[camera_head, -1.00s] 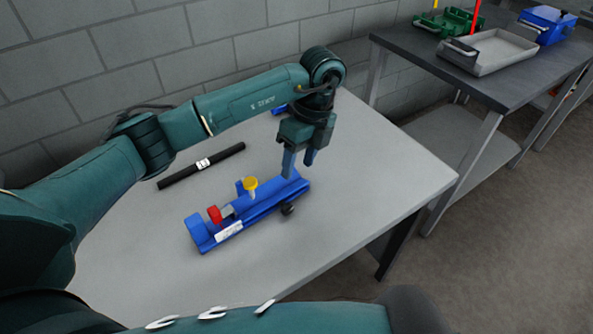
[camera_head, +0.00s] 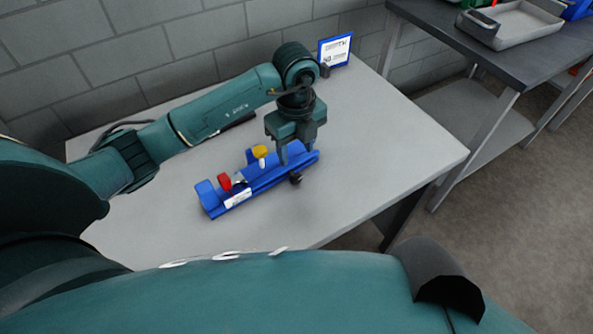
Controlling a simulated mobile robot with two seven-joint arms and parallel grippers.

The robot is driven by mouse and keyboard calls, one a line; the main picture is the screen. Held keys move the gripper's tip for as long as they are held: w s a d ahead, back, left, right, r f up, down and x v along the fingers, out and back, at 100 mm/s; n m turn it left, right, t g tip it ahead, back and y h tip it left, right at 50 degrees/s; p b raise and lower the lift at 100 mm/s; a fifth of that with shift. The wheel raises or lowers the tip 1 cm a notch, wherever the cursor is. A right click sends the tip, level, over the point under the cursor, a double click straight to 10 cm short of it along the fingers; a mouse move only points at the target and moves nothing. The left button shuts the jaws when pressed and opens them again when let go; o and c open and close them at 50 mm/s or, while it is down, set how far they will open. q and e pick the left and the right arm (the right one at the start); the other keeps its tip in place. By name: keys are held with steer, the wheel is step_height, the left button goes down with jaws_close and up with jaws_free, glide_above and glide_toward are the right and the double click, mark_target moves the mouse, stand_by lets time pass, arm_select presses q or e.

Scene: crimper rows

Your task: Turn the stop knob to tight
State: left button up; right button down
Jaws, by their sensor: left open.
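A blue crimper fixture (camera_head: 262,182) lies on the grey table. It carries a red knob (camera_head: 224,181) near its left end, a yellow knob (camera_head: 260,151) in the middle, and a black knob (camera_head: 296,179) low on its front side near the right end. Which one is the stop knob I cannot tell from any label. My left gripper (camera_head: 296,153) points down, open, at the right end of the fixture, above and behind the black knob. Its fingertips partly overlap the blue body, so contact is unclear. My right gripper is out of view.
The grey table (camera_head: 370,150) is clear to the right of the fixture. A blue-framed sign (camera_head: 335,50) stands at its back edge. A dark bench (camera_head: 440,40) with a grey tray (camera_head: 512,24) stands right.

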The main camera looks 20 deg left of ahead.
mark_target(296, 175)
arm_select(q)
step_height(296, 175, down, 9)
steer(key=shift+f, duration=0.15)
steer(key=shift+c, duration=0.3)
